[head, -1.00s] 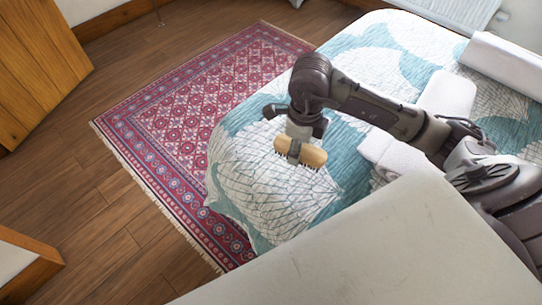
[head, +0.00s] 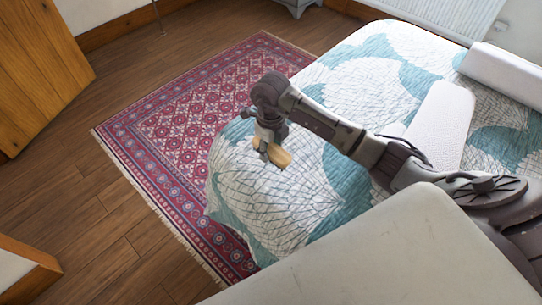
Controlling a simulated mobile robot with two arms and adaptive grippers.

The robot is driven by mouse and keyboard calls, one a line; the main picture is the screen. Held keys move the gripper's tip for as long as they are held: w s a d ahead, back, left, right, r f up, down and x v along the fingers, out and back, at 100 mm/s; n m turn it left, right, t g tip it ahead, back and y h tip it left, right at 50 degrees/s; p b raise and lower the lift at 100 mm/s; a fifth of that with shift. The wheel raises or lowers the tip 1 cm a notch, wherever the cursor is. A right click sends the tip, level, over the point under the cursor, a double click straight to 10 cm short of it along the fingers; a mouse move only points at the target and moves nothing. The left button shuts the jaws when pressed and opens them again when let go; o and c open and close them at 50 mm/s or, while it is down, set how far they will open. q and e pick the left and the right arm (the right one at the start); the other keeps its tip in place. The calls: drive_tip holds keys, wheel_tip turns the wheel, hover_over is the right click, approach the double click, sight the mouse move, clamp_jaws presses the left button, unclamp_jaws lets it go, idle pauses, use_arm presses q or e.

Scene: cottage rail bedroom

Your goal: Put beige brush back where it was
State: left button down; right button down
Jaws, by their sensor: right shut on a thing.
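The beige brush (head: 279,158) is in my right gripper (head: 268,153), which is shut on it. My right arm reaches in from the right, over the near left corner of the bed (head: 330,200). The brush is partly hidden by the fingers, and its bristles are hard to make out. It shows against the teal and white quilt; I cannot tell whether it touches the quilt. My left gripper is not in view.
White rolled towels or pillows lie on the bed, one beyond my right arm (head: 441,125) and one at the far right (head: 505,72). A red patterned rug (head: 190,120) lies left of the bed on a wooden floor. A wooden door (head: 40,70) stands at the left.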

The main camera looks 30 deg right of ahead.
sight(271, 157)
wheel_tip(271, 157, down, 4)
drive_tip(key=shift+r, duration=0.1)
drive_tip(key=shift+f, duration=0.25)
drive_tip(key=c, duration=0.6)
unclamp_jaws()
drive_tip(key=shift+r, duration=0.1)
drive_tip(key=shift+o, duration=0.2)
drive_tip(key=shift+r, duration=0.15)
wheel_tip(271, 157, up, 12)
